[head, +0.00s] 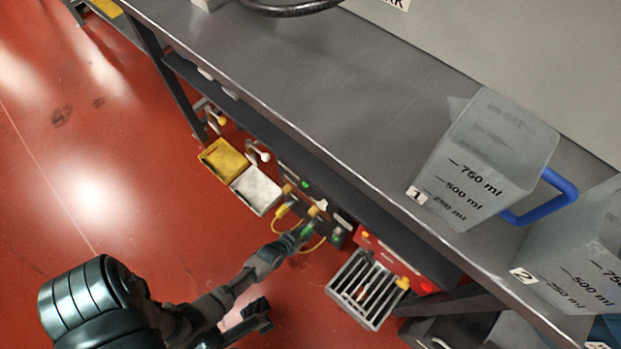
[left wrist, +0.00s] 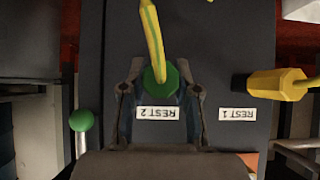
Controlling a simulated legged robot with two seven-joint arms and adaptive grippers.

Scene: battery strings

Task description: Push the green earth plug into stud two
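In the head view my left gripper (head: 302,236) is at the panel below the bench, and the plug is small and partly covered there. A dark gripper-like part (head: 258,318) shows low in the head view, perhaps my right gripper; its fingers are unclear.
A green knob (left wrist: 82,120) is at the left. Yellow (head: 224,159) and white (head: 256,190) bins and a slatted tray (head: 362,290) flank the panel. The bench edge (head: 330,146) overhangs; jugs (head: 485,160) stand on it.

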